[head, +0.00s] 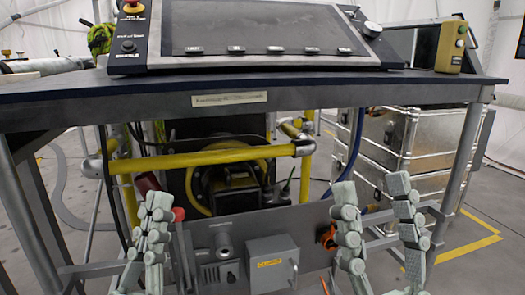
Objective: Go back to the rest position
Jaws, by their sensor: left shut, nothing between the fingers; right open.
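My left gripper (157,205) is at the lower left of the head view, its pale green fingers pressed together and pointing up. It is shut and holds nothing. My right gripper (370,188) is at the lower right, with its two fingers wide apart and nothing between them. Both grippers appear in front of the desk's lower frame, below the desk top (60,91). The picture does not show whether either touches the frame.
A console panel (260,30) and a yellow control box (451,45) stand on the desk. Below are a yellow tube frame (200,158), a grey box (272,262) and a lower panel. Silver cases (385,140) stand behind on the right. Desk legs flank both sides.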

